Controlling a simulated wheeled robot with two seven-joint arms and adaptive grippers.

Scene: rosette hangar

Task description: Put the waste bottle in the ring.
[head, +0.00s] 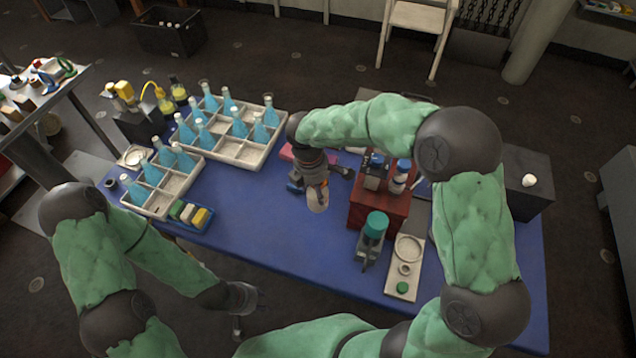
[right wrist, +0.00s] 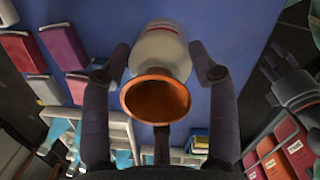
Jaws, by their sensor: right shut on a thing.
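The waste bottle is pale with a wide orange-rimmed mouth and shows best in the right wrist view (right wrist: 162,52). In the head view only its pale end (head: 318,200) shows. My right gripper (head: 316,182) is shut on it and holds it above the middle of the blue table; its fingers flank the bottle in the wrist view (right wrist: 160,75). A pale board (head: 402,287) at the right of the table carries a larger ring (head: 408,262), a smaller ring and a green piece. My left gripper (head: 243,299) is at the table's front edge; its fingers are unclear.
Racks of blue flasks (head: 238,150) stand on the left and back. A small blue tray (head: 190,215) lies front left. The blue table (head: 240,205) is clear at front middle.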

